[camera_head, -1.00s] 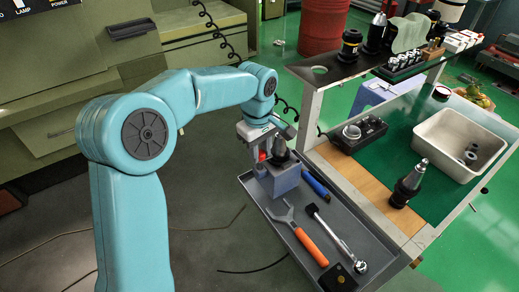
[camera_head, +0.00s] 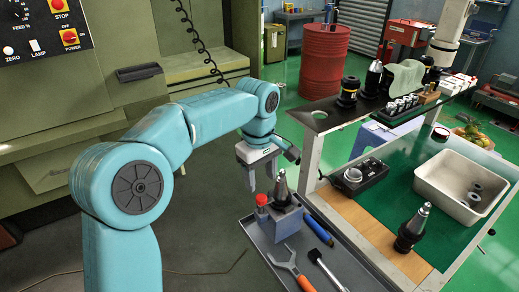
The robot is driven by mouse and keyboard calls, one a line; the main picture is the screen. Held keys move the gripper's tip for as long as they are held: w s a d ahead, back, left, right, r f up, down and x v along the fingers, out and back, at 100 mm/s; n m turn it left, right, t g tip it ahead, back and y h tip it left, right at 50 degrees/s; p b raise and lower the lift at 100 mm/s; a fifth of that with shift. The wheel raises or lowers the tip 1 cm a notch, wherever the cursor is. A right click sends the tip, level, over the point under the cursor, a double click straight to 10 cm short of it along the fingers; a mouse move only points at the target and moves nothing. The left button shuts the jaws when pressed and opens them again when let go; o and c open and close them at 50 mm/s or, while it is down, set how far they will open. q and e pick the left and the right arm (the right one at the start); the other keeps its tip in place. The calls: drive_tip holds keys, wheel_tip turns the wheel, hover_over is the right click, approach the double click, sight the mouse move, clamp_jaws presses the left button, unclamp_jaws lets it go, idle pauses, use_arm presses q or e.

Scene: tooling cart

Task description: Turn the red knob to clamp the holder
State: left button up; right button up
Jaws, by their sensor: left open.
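The red knob (camera_head: 261,199) stands on the left side of a blue-grey clamping block (camera_head: 284,224) in the grey tray. A dark tool holder with a pointed metal tip (camera_head: 281,188) sits upright in the block, just right of the knob. My left gripper (camera_head: 262,177) is open, with its fingers pointing down. It appears above and behind the knob, apart from it and holding nothing. The knob and holder are both in plain sight. My right gripper is not in view.
The grey tray (camera_head: 249,228) also holds an orange-handled wrench (camera_head: 290,266), a ratchet (camera_head: 325,268) and a blue-handled tool (camera_head: 318,230). To the right, the cart top carries another tool holder (camera_head: 412,228), a black device (camera_head: 360,177) and a white bin (camera_head: 425,185). A raised shelf (camera_head: 325,116) stands behind.

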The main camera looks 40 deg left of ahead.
use_arm(q)
wheel_tip(320, 180, up, 9)
drive_tip(key=p, duration=0.1)
drive_tip(key=shift+s+r, duration=0.2)
drive_tip(key=shift+s, duration=0.1)
idle(0.4)
